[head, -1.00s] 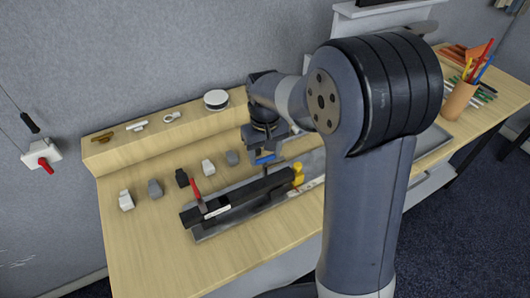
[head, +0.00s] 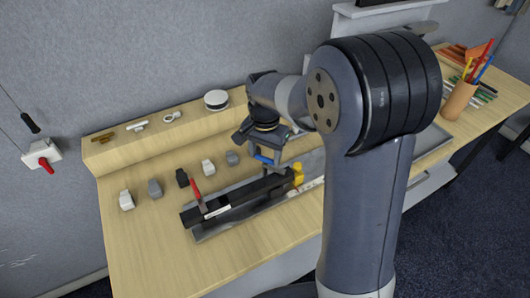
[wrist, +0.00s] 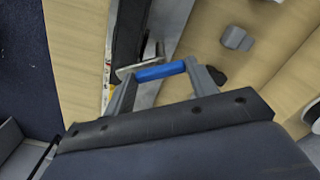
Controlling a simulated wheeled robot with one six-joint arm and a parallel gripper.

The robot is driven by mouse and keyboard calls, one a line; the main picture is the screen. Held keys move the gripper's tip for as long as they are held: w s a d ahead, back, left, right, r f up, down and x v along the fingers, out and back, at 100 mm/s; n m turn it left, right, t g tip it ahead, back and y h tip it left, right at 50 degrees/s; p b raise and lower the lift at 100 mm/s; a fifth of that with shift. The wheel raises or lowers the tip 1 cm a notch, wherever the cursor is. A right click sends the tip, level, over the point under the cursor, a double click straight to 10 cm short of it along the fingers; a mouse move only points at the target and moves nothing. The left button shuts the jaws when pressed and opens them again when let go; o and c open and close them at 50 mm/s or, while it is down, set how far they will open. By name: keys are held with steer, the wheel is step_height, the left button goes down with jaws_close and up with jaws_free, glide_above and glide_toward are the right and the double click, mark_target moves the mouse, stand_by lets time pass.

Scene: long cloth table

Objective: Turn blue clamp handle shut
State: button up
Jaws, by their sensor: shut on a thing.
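The blue clamp handle (wrist: 160,72) is a short bar lying between the two fingers of my gripper (wrist: 163,80) in the wrist view. The fingers are shut on it, one at each end. In the head view the blue handle (head: 264,159) shows just below my gripper (head: 268,157), near the back edge of the long black fixture (head: 245,195). The clamp's base is mostly hidden by the gripper, so I cannot tell the handle's angle exactly.
A red handle (head: 195,188) stands up at the fixture's left, and a yellow part (head: 298,174) at its right end. The fixture sits in a grey tray (head: 205,235). Several small blocks (head: 154,187) line the table to the left. A pencil cup (head: 459,101) stands far right.

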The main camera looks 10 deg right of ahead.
mark_target(265, 158)
steer(key=m, duration=0.7)
stand_by(0.7)
steer(key=o, duration=1)
step_height(265, 158, up, 11)
steer(key=shift+f+b, duration=0.1)
steer(key=shift+b, duration=0.25)
step_height(265, 158, down, 11)
steer(key=shift+r+p, duration=0.1)
steer(key=shift+p, duration=0.25)
